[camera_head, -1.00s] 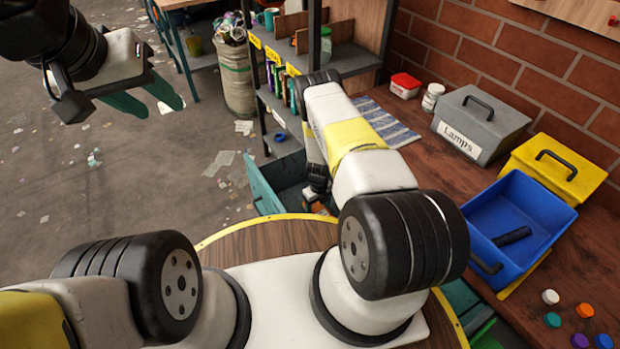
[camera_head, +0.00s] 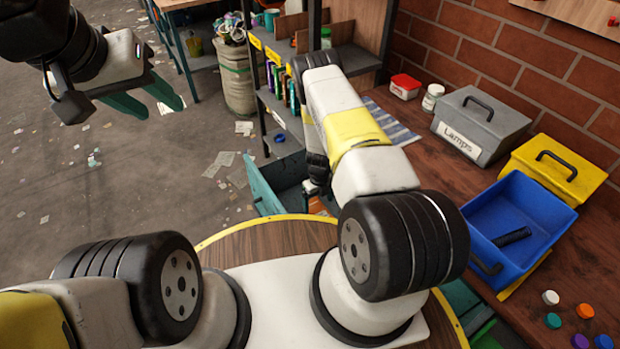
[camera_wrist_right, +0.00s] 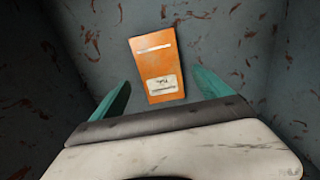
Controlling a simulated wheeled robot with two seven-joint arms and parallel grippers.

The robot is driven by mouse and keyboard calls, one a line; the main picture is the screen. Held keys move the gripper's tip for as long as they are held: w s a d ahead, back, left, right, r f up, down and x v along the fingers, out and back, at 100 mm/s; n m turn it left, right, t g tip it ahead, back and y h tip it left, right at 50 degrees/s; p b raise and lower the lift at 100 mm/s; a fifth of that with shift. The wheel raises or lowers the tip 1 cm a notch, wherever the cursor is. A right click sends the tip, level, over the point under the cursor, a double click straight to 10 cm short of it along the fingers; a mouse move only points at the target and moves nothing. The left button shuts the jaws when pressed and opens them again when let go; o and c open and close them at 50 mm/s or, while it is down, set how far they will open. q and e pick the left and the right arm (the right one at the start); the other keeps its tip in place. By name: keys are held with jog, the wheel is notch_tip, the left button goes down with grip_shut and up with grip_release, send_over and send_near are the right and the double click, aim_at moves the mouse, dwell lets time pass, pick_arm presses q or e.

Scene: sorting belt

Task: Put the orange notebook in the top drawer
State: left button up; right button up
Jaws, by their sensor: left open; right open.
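The orange notebook (camera_wrist_right: 157,68) lies flat on the floor of a worn grey drawer in the right wrist view, with a white label facing up. My right gripper (camera_wrist_right: 160,98) is open above it, one teal finger on each side and not closed on it. In the head view the open drawer (camera_head: 268,192) stands out beside the workbench, and my right arm reaches down into it, hiding most of the inside. My left gripper (camera_head: 152,98) is open and empty over the floor at the upper left.
The workbench holds a grey Lamps box (camera_head: 480,125), a yellow box (camera_head: 555,168), a blue bin (camera_head: 520,220) with a dark object, and several coloured caps. A shelf unit (camera_head: 355,58) with books stands behind the drawer. The floor at left is open, with scattered paper.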

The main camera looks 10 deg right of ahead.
notch_tip(320, 180, up, 7)
notch_tip(320, 180, up, 18)
jog(key=n+t+y, duration=0.1)
jog(key=n, duration=0.5)
send_over(318, 210)
jog(key=w+a, duration=0.3)
jog(key=w, duration=0.1)
notch_tip(318, 210, up, 11)
jog(key=s+a+n+t+y, duration=0.1)
jog(key=n, duration=0.3)
jog(key=s+a+r+n+t+y, duration=0.1)
jog(key=s+r+n, duration=0.3)
jog(key=r, duration=0.5)
jog(key=s+a+r+n+t, duration=0.1)
jog(key=s+r+n, duration=0.3)
jog(key=r, duration=0.4)
jog(key=s+d+r+n+t, duration=0.1)
jog(key=s+r+n, duration=0.4)
jog(key=s, duration=0.5)
jog(key=s+d+r+n+t, duration=0.1)
jog(key=s+r+n, duration=0.5)
jog(key=s+n, duration=0.3)
jog(key=shift+s+r+n+h, duration=0.3)
jog(key=shift+s+h, duration=0.1)
jog(key=shift+s, duration=0.1)
pick_arm(q)
jog(key=shift+c, duration=0.2)
